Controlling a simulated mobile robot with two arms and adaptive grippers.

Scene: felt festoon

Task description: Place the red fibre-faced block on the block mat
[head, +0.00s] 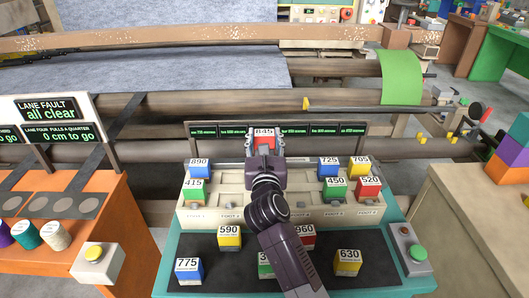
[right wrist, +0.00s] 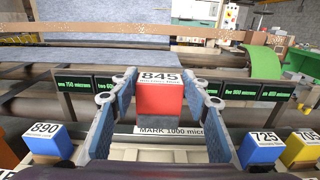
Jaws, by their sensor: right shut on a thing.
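My right gripper (head: 265,150) is shut on a red block with a white top marked 845 (head: 264,133). In the right wrist view the red block (right wrist: 160,100) sits between the two blue-padded fingers, above the rack and in front of the small displays. The dark block mat (head: 213,271) lies on the front of the teal table, nearer than my gripper. A red block marked 960 (head: 305,237) stands on it, partly hidden by my right arm. Another red block marked 520 (head: 369,189) stands on the rack. My left gripper is not in view.
The mat also holds blue 775 (head: 188,271), yellow 590 (head: 229,238), yellow 630 (head: 347,263) and a partly hidden green block. The cream rack (head: 203,219) holds several blocks at its left and right. Bare mat shows between the blocks. A green-button box (head: 411,249) stands at right.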

